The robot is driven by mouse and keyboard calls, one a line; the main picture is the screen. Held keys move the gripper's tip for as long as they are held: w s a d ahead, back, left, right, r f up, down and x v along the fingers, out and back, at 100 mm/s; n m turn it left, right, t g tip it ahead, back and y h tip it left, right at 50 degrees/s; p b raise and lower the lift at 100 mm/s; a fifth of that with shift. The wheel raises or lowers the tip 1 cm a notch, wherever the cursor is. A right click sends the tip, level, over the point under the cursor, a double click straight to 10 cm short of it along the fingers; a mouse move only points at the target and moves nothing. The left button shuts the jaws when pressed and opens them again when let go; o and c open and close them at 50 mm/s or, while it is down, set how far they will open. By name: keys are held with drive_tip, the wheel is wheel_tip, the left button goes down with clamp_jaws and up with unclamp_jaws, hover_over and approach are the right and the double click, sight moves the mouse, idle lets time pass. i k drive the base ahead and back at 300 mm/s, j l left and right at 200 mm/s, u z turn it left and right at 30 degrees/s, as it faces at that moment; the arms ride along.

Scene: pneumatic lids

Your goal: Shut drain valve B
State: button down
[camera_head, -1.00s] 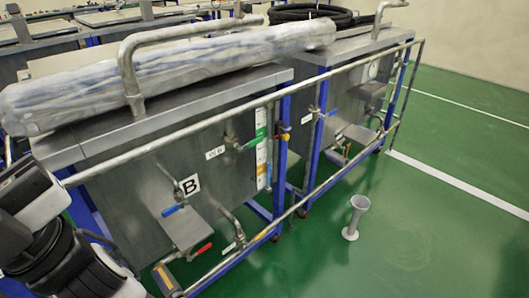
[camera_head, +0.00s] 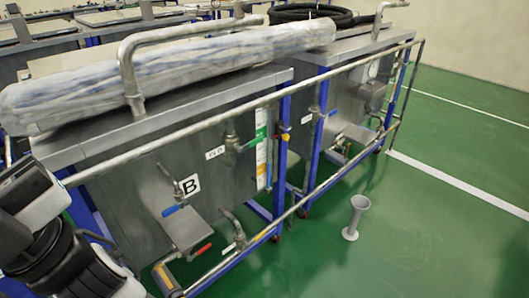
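A steel tank (camera_head: 130,195) on a blue frame fills the left middle and carries a white plate marked B (camera_head: 190,185). A blue valve handle (camera_head: 172,210) sits just below and left of that plate. A red valve handle (camera_head: 202,249) is lower, near a pipe under a small steel shelf (camera_head: 188,228). No label I can read says which of these is drain valve B. My arm shows in the lower left corner, left of the handles and apart from them. My gripper's fingers are not in view.
A steel rail (camera_head: 255,103) runs across the tank's front. A second tank (camera_head: 345,50) stands behind to the right. A wrapped bundle (camera_head: 165,75) lies on the first tank. A grey funnel-like stand (camera_head: 355,215) is on the open green floor.

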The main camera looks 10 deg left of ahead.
sight(204, 248)
drive_tip(key=u, duration=0.7)
drive_tip(key=k+j+z, duration=0.1)
drive_tip(key=j+z, duration=0.1)
drive_tip(key=j, duration=0.15)
